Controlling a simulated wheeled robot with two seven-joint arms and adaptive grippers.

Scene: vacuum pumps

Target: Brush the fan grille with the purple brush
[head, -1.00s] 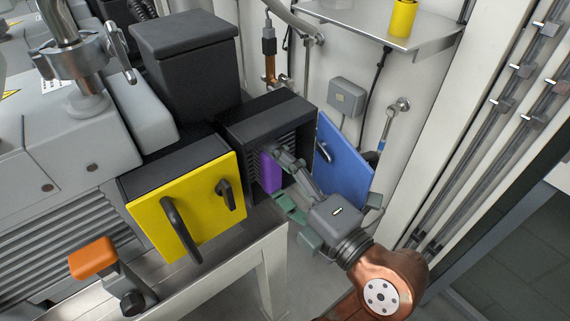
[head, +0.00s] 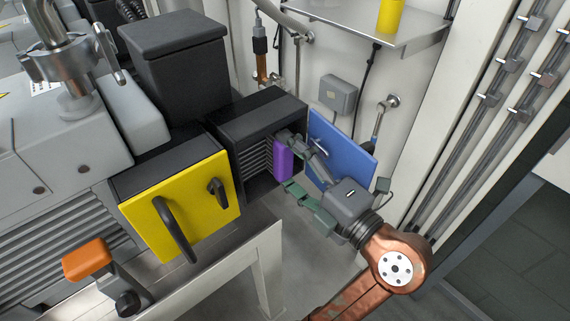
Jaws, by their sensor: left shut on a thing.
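The purple brush (head: 283,160) is upright at the right side of the fan grille (head: 257,158), the dark slatted front of a black box (head: 257,116). My left gripper (head: 293,165) is shut on the brush, reaching in from the lower right. The brush covers the right end of the slats; whether its bristles touch them I cannot tell. The left slats show bare. My right gripper is not in view.
A blue door panel (head: 350,160) stands open close to my gripper on the right. A yellow panel (head: 180,210) with black handles is on the left. An orange-ended lever (head: 87,259) sits at lower left. Floor shows below the gripper.

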